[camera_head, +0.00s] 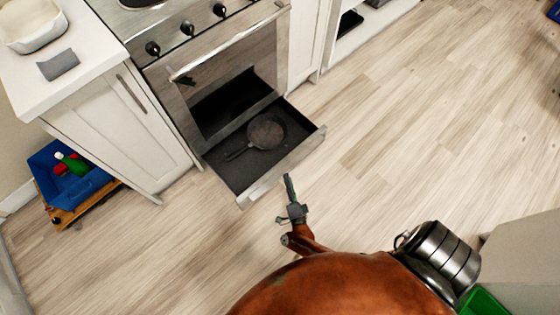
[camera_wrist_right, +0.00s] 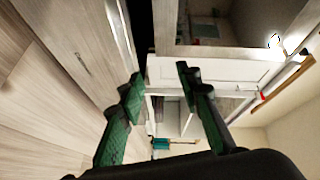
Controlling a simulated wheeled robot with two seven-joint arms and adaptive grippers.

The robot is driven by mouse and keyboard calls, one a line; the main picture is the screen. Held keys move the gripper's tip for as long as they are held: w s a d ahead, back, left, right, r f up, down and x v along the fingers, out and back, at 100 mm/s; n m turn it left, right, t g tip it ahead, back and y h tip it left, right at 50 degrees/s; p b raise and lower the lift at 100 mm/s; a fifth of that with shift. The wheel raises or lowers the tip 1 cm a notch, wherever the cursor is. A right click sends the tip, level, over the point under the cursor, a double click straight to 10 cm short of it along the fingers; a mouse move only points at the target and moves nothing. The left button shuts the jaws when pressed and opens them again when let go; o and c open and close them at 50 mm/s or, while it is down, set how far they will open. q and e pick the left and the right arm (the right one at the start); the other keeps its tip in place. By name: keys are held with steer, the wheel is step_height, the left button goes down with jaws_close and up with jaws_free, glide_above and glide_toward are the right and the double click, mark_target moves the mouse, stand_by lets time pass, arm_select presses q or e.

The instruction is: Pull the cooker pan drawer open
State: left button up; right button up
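The cooker pan drawer (camera_head: 232,174) at the foot of the cooker (camera_head: 216,75) is pulled out, showing its dark inside. A dark frying pan (camera_head: 266,132) lies in it with its handle toward the left. My right gripper (camera_head: 290,187) is just in front of the drawer front (camera_head: 285,168), near its lower edge in the head view. I cannot tell whether it touches the front. In the right wrist view, the two green-padded fingers (camera_wrist_right: 160,78) are apart with nothing held between them. My left gripper is not in view.
A white cabinet (camera_head: 122,125) stands left of the cooker. A blue crate (camera_head: 85,188) with bottles sits on the floor at the left. A green container (camera_head: 482,302) is at the lower right. The wooden floor (camera_head: 400,130) right of the drawer is clear.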

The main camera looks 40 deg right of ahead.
mark_target(291, 169)
step_height(291, 169, down, 6)
steer(key=d+f+m+g+h+b, duration=0.1)
steer(key=m+h+b, duration=0.25)
steer(key=b, duration=0.25)
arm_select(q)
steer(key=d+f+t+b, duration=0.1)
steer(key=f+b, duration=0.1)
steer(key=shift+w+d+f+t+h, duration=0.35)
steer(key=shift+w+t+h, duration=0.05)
arm_select(e)
steer(key=w+d+m, duration=0.1)
steer(key=w+d, duration=0.1)
steer(key=w, duration=0.1)
steer(key=w+d+m+g, duration=0.1)
steer(key=w+d, duration=0.2)
steer(key=shift+d+r+m+h, duration=0.1)
steer(key=shift+d+m+h, duration=0.15)
steer(key=shift+d+h, duration=0.1)
steer(key=shift+c, duration=0.3)
steer(key=c, duration=0.8)
jaws_close()
